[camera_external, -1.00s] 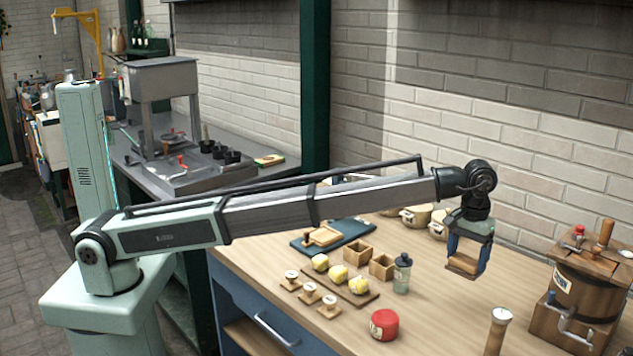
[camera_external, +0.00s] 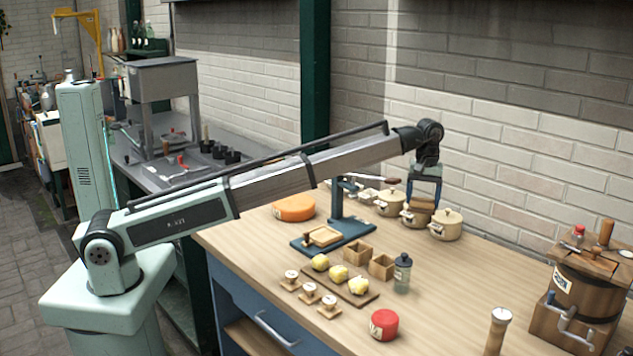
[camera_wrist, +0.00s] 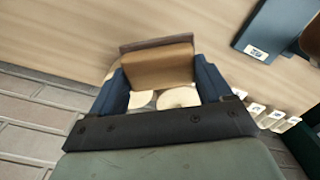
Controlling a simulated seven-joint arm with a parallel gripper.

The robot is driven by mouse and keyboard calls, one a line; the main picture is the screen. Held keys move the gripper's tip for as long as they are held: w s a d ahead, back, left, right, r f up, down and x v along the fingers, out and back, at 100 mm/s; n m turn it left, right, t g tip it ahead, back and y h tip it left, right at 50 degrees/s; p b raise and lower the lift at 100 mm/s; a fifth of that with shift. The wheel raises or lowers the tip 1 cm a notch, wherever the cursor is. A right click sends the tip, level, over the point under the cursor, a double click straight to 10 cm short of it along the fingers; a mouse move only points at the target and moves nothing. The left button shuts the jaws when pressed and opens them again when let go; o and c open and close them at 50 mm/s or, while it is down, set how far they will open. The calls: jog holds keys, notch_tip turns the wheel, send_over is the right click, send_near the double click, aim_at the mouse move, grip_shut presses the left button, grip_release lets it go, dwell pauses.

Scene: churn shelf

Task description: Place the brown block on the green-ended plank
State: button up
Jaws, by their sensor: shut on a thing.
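My gripper (camera_external: 424,182) is shut on the brown block (camera_external: 421,205) and holds it raised above the pots at the back of the table. In the wrist view the block (camera_wrist: 160,66) sits between the two blue fingers of the gripper (camera_wrist: 165,85). I cannot pick out a green-ended plank in either view; a plain brown board (camera_external: 340,286) lies mid-table with yellow pieces on it.
Cream lidded pots (camera_external: 445,225) stand along the wall under my gripper. A blue press stand (camera_external: 336,235), an orange round (camera_external: 294,207), small wooden boxes, a grey bottle (camera_external: 402,273) and a red tin (camera_external: 384,325) stand nearby. The right-centre of the table is clear.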

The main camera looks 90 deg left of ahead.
jog(key=s+a+n, duration=0.2)
jog(key=s+a, duration=0.2)
jog(key=a, duration=0.4)
jog(key=s+a+n, duration=0.1)
jog(key=s+a, duration=0.3)
jog(key=a, duration=0.4)
notch_tip(320, 180, up, 2)
jog(key=n, duration=0.9)
send_over(268, 158)
jog(key=shift+w+d+f, duration=0.1)
jog(key=shift+d+f, duration=0.1)
jog(key=shift+f, duration=2.05)
jog(key=shift+d+f, duration=0.15)
jog(key=shift+f, duration=2.1)
jog(key=shift+f, duration=0.1)
jog(key=o, duration=1)
jog(key=shift+c, duration=0.2)
